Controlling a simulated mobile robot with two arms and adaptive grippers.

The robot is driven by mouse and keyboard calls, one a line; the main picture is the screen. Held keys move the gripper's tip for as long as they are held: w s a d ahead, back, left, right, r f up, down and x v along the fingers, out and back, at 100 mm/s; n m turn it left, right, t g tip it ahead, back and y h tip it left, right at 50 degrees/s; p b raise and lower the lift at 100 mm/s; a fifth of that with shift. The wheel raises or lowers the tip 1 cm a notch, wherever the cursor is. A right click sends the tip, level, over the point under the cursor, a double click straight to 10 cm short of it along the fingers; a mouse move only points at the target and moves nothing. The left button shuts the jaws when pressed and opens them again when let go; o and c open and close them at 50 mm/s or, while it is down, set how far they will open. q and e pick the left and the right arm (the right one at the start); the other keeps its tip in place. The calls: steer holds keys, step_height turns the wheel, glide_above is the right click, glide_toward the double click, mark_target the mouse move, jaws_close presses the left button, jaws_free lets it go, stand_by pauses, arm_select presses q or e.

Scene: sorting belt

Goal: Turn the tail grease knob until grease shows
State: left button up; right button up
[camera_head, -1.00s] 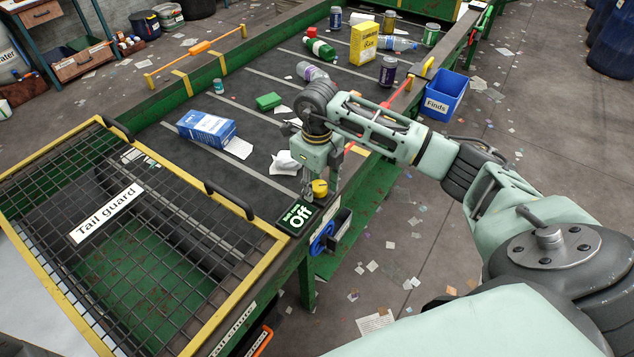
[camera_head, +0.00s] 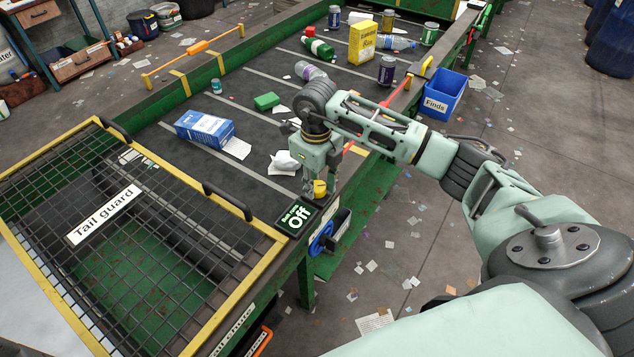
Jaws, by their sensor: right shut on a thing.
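The tail guard (camera_head: 108,215), a yellow-framed mesh panel with a label, lies over the belt's end at left. My left gripper is not in view.
On the belt lie a blue carton (camera_head: 205,129), a green block (camera_head: 267,101), a yellow box (camera_head: 362,42), bottles, cans and crumpled paper. A blue wheel (camera_head: 321,238) sits below the sign. A blue Finds bin (camera_head: 443,95) stands at the belt's right side.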

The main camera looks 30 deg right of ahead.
steer(key=shift+s+a+f, duration=0.2)
steer(key=shift+a+f, duration=0.1)
steer(key=m+b, duration=0.1)
steer(key=m, duration=0.2)
steer(key=shift+w+b, duration=0.1)
steer(key=shift+b, duration=0.3)
steer(key=shift+m+b, duration=0.65)
steer(key=shift+m, duration=1.05)
steer(key=shift+w+r, duration=0.1)
steer(key=o, duration=0.8)
steer(key=shift+o, duration=0.9)
steer(key=shift+w+a, duration=0.15)
steer(key=shift+d+r, duration=0.1)
steer(key=shift+d, duration=0.1)
